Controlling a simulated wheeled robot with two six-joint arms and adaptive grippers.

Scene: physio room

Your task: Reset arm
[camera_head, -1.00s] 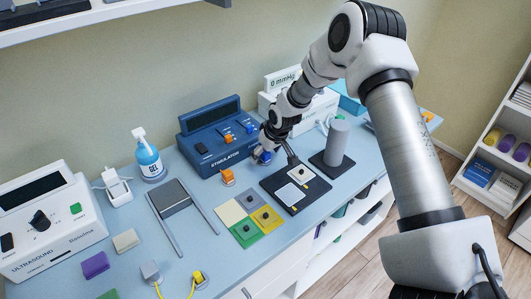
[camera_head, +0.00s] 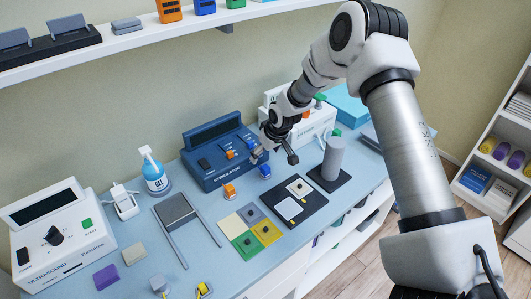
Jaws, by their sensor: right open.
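My right arm comes in from the right and reaches over the blue counter. Its right gripper (camera_head: 275,157) is open and empty, with its fingers spread in front of the blue stimulator (camera_head: 218,172). A blue plug (camera_head: 265,171) sits below the fingers, apart from them, at the stimulator's front right. An orange plug (camera_head: 229,191) stands on the counter to the left. The black board with white pads (camera_head: 297,200) lies in front of and below the gripper. My left gripper is not in view.
A grey cylinder on a black base (camera_head: 334,160) stands right of the gripper. A white shelf (camera_head: 190,36) hangs above. Open space lies between shelf and counter.

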